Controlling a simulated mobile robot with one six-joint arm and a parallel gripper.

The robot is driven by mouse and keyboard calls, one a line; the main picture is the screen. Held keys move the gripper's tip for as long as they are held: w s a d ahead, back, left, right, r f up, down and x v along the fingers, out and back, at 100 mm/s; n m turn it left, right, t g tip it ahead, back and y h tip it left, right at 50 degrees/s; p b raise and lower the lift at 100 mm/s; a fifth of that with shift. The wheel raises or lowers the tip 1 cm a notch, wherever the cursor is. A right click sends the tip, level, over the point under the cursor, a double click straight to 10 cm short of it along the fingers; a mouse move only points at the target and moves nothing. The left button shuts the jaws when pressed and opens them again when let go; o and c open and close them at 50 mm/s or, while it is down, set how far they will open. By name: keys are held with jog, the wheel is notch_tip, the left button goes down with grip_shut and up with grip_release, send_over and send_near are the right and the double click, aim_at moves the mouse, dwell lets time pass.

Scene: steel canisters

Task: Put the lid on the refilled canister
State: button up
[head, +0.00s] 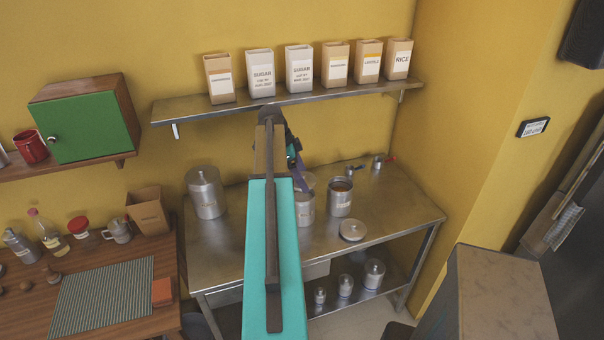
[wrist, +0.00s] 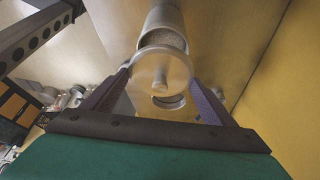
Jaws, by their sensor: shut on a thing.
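My gripper (wrist: 160,82) is shut on a round steel lid (wrist: 170,63) with a knob, its fingers on either side of the rim. In the wrist view an open steel canister (wrist: 163,17) with pale contents shows just beyond the lid, which partly covers it. In the head view my arm hides much of the gripper, which is above a labelled canister (head: 304,212). To its right stands an open canister (head: 340,203) with brown contents. I cannot tell whether the held lid touches a canister.
A second lid (head: 353,229) lies on the steel table (head: 400,215), in front of the open canister. A large lidded canister (head: 207,197) stands at the left. Small scoops (head: 355,170) lie at the back. A shelf (head: 190,107) with several paper bags is above. The table's right front is clear.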

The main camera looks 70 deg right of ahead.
jog(key=shift+f+b, duration=0.9)
jog(key=shift+f, duration=1.05)
jog(key=shift+w, duration=0.1)
jog(key=shift+f+b, duration=0.15)
jog(key=shift+b, duration=0.4)
dwell(1.4)
dwell(0.4)
jog(key=o, duration=1.1)
jog(key=shift+r, duration=0.2)
jog(key=shift+r+p, duration=1.5)
jog(key=shift+r, duration=1.85)
